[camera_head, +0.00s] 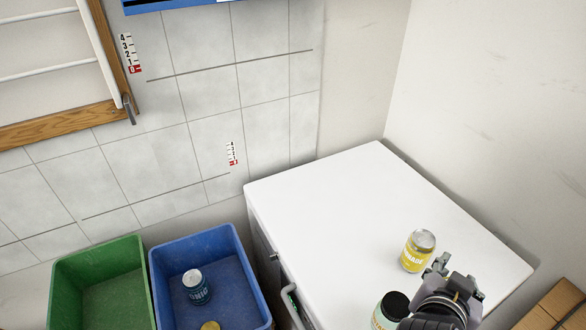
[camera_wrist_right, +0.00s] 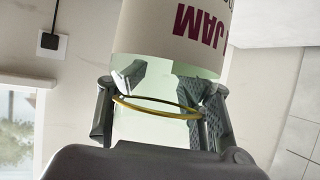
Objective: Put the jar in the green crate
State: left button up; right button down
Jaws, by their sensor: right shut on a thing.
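The jar (camera_head: 388,312) has a black lid and a pale body, and shows at the bottom of the head view above the white worktop. In the right wrist view the jar (camera_wrist_right: 175,40) fills the top, with a white label reading JAM and pale green glass below it. My right gripper (camera_head: 442,288) is shut on the jar, its fingers on either side in the wrist view (camera_wrist_right: 160,105). I cannot tell the height of the jar above the worktop. The green crate (camera_head: 108,272) stands at the lower left and looks empty where it shows. My left gripper is out of view.
A yellow can (camera_head: 418,251) stands on the white worktop (camera_head: 330,215) close to my right gripper. A blue crate (camera_head: 226,262) stands between the green crate and the worktop, holding a teal can (camera_head: 196,288) and a yellow-topped thing (camera_head: 210,325). A cardboard box (camera_head: 560,305) is at the lower right.

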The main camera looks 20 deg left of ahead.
aim_at(123, 305)
jog(key=j+u, duration=0.2)
jog(key=u, duration=2.15)
jog(key=i+j+u, duration=0.1)
jog(key=i+j, duration=0.75)
jog(key=j, duration=0.15)
